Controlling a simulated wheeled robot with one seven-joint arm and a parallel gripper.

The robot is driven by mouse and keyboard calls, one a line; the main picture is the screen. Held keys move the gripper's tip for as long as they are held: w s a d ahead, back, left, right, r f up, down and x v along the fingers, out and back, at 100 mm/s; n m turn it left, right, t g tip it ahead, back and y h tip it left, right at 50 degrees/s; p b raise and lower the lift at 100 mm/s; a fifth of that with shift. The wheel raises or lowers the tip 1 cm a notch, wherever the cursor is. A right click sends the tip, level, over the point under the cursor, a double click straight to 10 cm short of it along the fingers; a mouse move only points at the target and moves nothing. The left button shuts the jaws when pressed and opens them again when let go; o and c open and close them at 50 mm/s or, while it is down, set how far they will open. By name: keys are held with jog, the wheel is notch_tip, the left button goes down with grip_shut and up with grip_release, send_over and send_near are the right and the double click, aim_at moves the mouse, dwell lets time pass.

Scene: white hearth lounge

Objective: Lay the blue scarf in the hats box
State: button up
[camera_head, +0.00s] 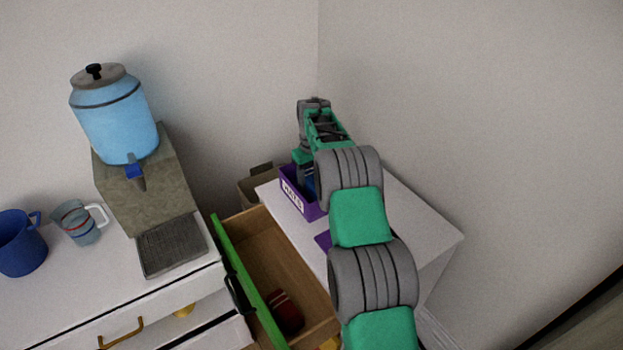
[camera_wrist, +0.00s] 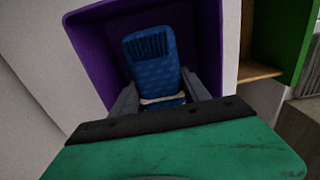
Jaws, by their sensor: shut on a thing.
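The blue scarf (camera_wrist: 150,62) is a folded, patterned bundle with a fringed end and a pale band near my fingers. My gripper (camera_wrist: 162,100) is shut on its near end. In the wrist view the scarf shows against the inside of the purple hats box (camera_wrist: 93,45); whether it touches the bottom I cannot tell. In the head view the hats box (camera_head: 292,196), with a white label, stands on the white cabinet top, and my arm reaches over it. My gripper and most of the scarf are hidden there by the arm and the box wall.
An open drawer (camera_head: 262,250) with a green front holds a dark red item (camera_head: 286,311). A blue water dispenser (camera_head: 118,115) stands on a stone-like block at left, near a clear mug (camera_head: 77,222) and a blue mug (camera_head: 20,243). Walls close in behind the hats box.

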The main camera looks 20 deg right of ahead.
aim_at(311, 177)
jog(key=o, duration=1.4)
jog(key=shift+f, duration=0.1)
notch_tip(311, 177, up, 14)
jog(key=b, duration=0.1)
jog(key=s+a+r+t, duration=0.1)
jog(key=s+a+r, duration=0.5)
jog(key=s+r, duration=0.15)
jog(key=s+a+f+t, duration=0.1)
jog(key=s+a+f, duration=0.1)
jog(key=s, duration=0.6)
jog(key=s+a+f+m+t, duration=0.1)
jog(key=s+a+f, duration=0.1)
jog(key=s, duration=0.7)
jog(key=s+a+f+m+t, duration=0.1)
jog(key=s+a, duration=0.3)
jog(key=s, duration=0.5)
jog(key=shift+f, duration=0.9)
